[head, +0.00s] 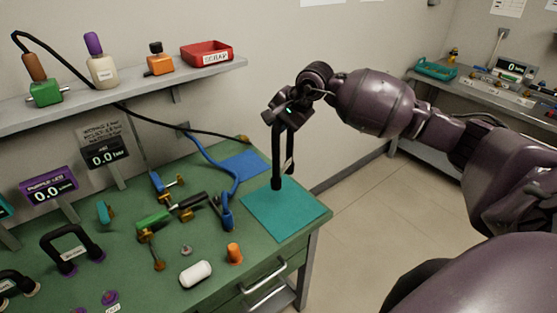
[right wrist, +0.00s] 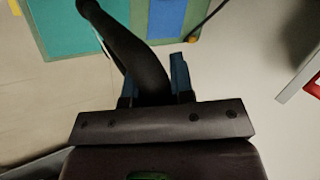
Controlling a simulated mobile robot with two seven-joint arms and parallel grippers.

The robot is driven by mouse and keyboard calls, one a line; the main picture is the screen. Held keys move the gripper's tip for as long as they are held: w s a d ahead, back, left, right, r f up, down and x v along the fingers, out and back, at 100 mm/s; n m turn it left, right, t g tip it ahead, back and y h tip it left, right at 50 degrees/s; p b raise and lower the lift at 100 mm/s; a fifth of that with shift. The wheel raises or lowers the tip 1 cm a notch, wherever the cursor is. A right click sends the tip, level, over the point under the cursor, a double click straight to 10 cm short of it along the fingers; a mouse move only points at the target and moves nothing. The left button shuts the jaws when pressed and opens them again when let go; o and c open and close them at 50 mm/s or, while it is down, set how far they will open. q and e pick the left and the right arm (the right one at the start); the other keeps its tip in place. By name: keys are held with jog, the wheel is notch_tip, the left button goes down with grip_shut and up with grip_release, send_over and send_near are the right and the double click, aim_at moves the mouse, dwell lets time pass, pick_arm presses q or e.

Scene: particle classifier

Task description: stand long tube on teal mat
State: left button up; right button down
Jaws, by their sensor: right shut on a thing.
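The long tube (head: 277,155) is dark, almost black, and hangs roughly upright from my right gripper (head: 287,117). In the right wrist view the tube (right wrist: 148,62) passes between the blue finger pads of the right gripper (right wrist: 153,75) and looks bent. The teal mat (head: 288,215) lies flat at the table's right corner; it also shows in the right wrist view (right wrist: 60,30). The tube's lower end appears at the mat's far left edge in the head view; I cannot tell if it touches. My left gripper is out of view.
A blue mat (head: 243,163) lies behind the teal one. A blue cable (head: 236,180), green-handled valve parts (head: 153,222), an orange piece (head: 234,254) and a white capsule (head: 196,274) lie left of it. A shelf (head: 125,85) runs above the table. Open floor lies right.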

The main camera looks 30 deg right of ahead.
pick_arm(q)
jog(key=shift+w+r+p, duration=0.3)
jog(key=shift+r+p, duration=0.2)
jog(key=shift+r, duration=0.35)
pick_arm(e)
notch_tip(320, 180, down, 11)
jog(key=shift+f, duration=0.15)
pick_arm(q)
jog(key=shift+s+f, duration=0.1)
pick_arm(e)
jog(key=shift+f, duration=0.1)
jog(key=c, duration=1)
grip_release()
jog(key=shift+c, duration=0.2)
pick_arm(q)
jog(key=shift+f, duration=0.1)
pick_arm(e)
jog(key=shift+o, duration=0.3)
